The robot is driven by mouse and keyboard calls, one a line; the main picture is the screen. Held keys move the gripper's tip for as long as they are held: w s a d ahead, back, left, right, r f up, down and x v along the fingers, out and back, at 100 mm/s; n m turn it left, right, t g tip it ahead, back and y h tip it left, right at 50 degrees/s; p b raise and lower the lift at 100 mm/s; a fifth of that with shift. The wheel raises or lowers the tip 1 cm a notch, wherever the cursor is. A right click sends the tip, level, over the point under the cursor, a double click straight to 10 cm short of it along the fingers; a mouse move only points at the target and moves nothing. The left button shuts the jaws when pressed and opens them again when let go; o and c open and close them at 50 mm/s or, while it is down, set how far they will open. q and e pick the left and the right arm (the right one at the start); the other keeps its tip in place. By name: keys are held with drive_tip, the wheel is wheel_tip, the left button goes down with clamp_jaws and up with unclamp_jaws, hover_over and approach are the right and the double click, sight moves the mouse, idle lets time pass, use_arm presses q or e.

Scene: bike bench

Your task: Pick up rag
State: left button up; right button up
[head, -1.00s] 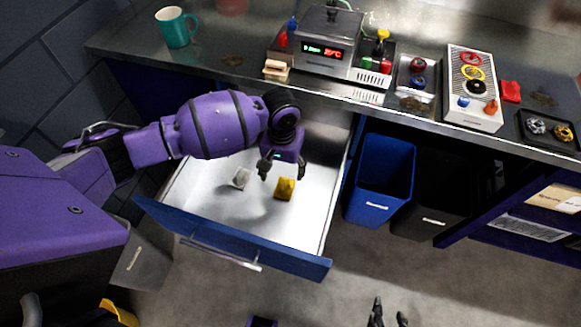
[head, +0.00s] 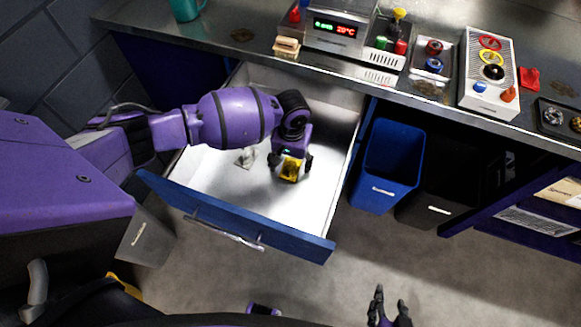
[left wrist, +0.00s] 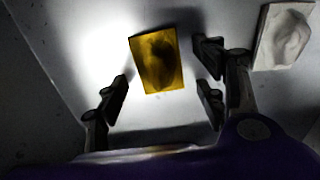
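A yellow rectangular piece with a dark patch, apparently the rag (head: 291,171), lies in the open drawer. It also shows in the left wrist view (left wrist: 157,64). A whitish, creased piece (head: 246,158) lies left of it in the head view; the left wrist view shows it at the upper right (left wrist: 284,37). I cannot tell for sure which is cloth. My left gripper (head: 291,165) is open above the yellow piece, its fingers on either side, apparently not touching it. My right gripper (head: 390,304) is open and empty over the floor.
The drawer's blue front (head: 235,217) and side walls surround the pieces. A steel bench top (head: 240,60) with a control box and button panels is above. A blue bin (head: 388,165) and a black bin (head: 432,195) stand right of the drawer.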

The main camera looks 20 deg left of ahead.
use_arm(q)
drive_tip(key=c, duration=0.9)
drive_tip(key=shift+r, duration=0.1)
